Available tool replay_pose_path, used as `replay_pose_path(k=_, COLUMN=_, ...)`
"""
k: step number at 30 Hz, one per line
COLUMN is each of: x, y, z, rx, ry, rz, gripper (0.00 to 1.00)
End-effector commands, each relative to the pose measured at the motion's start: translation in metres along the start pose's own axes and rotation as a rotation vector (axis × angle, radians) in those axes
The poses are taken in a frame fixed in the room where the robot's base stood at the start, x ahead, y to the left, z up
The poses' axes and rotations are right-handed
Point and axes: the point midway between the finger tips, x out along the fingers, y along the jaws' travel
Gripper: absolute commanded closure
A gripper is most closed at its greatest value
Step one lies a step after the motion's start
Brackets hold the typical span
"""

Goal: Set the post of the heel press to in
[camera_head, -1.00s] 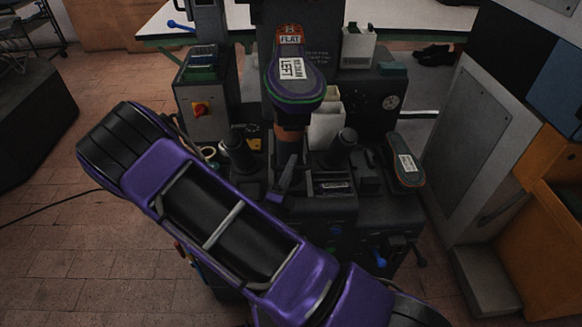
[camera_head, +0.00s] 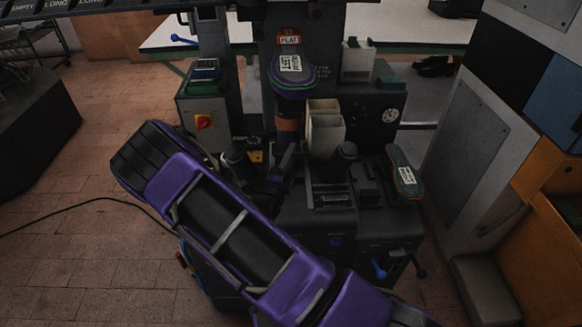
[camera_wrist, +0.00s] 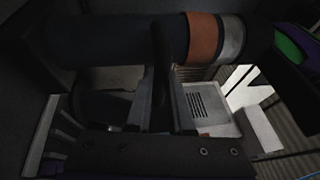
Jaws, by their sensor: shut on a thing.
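The heel press (camera_head: 335,245) is a dark machine in the middle of the head view. Its post (camera_head: 288,125) is a dark cylinder with an orange band, carrying a shoe form (camera_head: 292,78) with a white label and a purple and green edge. In the wrist view the post (camera_wrist: 120,40) lies across the top, with the orange band and a silver ring on its right. My gripper (camera_head: 285,170) is at the near side of the post, partly hidden by my wrist. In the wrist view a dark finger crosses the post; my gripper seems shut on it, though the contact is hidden.
A light bin (camera_head: 325,130) stands just right of the post. A dark knob (camera_head: 345,158) and another shoe form (camera_head: 404,172) are farther right. A control box with a red switch (camera_head: 204,122) is at left. A grey cabinet (camera_head: 480,160) stands at right; floor is free at left.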

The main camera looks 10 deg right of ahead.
Motion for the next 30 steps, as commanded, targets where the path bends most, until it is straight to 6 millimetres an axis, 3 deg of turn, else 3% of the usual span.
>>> replay_pose_path(k=6, x=0.039, y=0.007, z=0.016, rx=0.002, ry=0.000, rz=-0.005, gripper=1.00)
replay_pose_path(k=12, x=0.058, y=0.011, z=0.024, rx=0.001, ry=0.000, rz=-0.003, gripper=1.00)
replay_pose_path(k=27, x=0.066, y=0.011, z=0.028, rx=0.001, ry=-0.002, rz=-0.003, gripper=1.00)
replay_pose_path(k=28, x=0.066, y=0.011, z=0.028, rx=0.001, ry=-0.002, rz=-0.003, gripper=0.77)
replay_pose_path(k=30, x=0.066, y=0.011, z=0.028, rx=0.001, ry=-0.002, rz=-0.003, gripper=0.64)
